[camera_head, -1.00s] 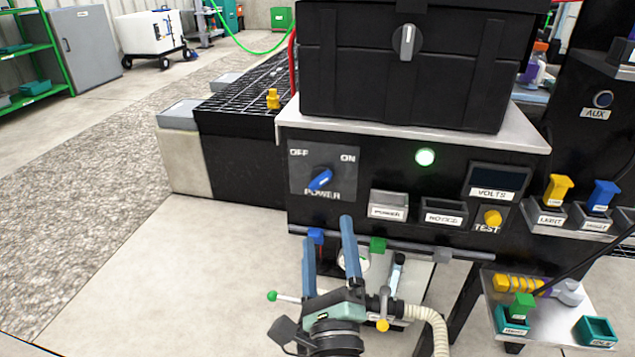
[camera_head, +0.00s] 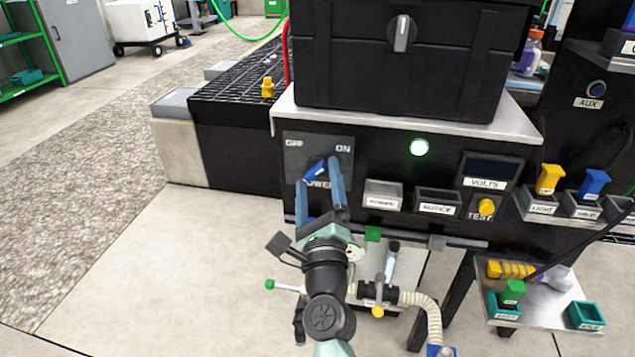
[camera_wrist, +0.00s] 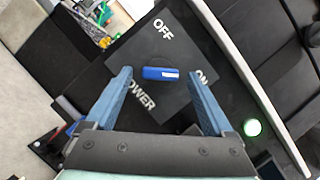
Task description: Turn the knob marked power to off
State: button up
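The blue power knob (camera_head: 315,170) sits on a dark plate (camera_head: 293,158) marked OFF, ON and POWER on the front of the black panel. Its handle slants up to the right in the head view, toward ON. In the wrist view the knob (camera_wrist: 161,73) lies between and just beyond my fingertips, apart from both. My gripper (camera_head: 317,170) is open in front of the plate, one finger on each side of the knob. It also shows in the wrist view (camera_wrist: 160,76). The fingers partly cover the POWER label.
A green light (camera_head: 419,147) glows right of the plate. A black case (camera_head: 400,65) with a grey-handled knob stands on top. Small bins (camera_head: 437,208), a yellow TEST button (camera_head: 487,206) and a rail (camera_head: 440,243) lie right of and below the plate. Floor at left is clear.

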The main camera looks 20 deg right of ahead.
jog(key=c, duration=1.3)
jog(key=n+y+p, duration=0.1)
jog(key=n+p, duration=0.1)
jog(key=r+n+g+y+p, duration=0.1)
jog(key=n+p, duration=0.2)
jog(key=shift+s+d, duration=0.1)
jog(key=n+p, duration=0.2)
jog(key=n+g+p, duration=0.1)
jog(key=p, duration=0.1)
jog(key=n+g+y+p, duration=0.1)
jog(key=n+p, duration=0.1)
jog(key=p, duration=0.1)
jog(key=shift+r+n, duration=0.3)
jog(key=n+p, duration=0.1)
jog(key=p, duration=0.2)
jog(key=n+g+p, duration=0.1)
jog(key=n+p, duration=0.1)
jog(key=n+g+p, duration=0.1)
jog(key=p, duration=0.2)
jog(key=shift+r+p, duration=0.25)
jog(key=shift+p, duration=0.1)
jog(key=n+p, duration=0.1)
jog(key=p, duration=0.2)
jog(key=shift+n+g+h, duration=0.3)
jog(key=shift+n+g, duration=0.1)
jog(key=shift+f+n+p, duration=0.15)
jog(key=shift+n+p, duration=0.15)
jog(key=shift+p, duration=0.5)
jog(key=shift+f, duration=0.15)
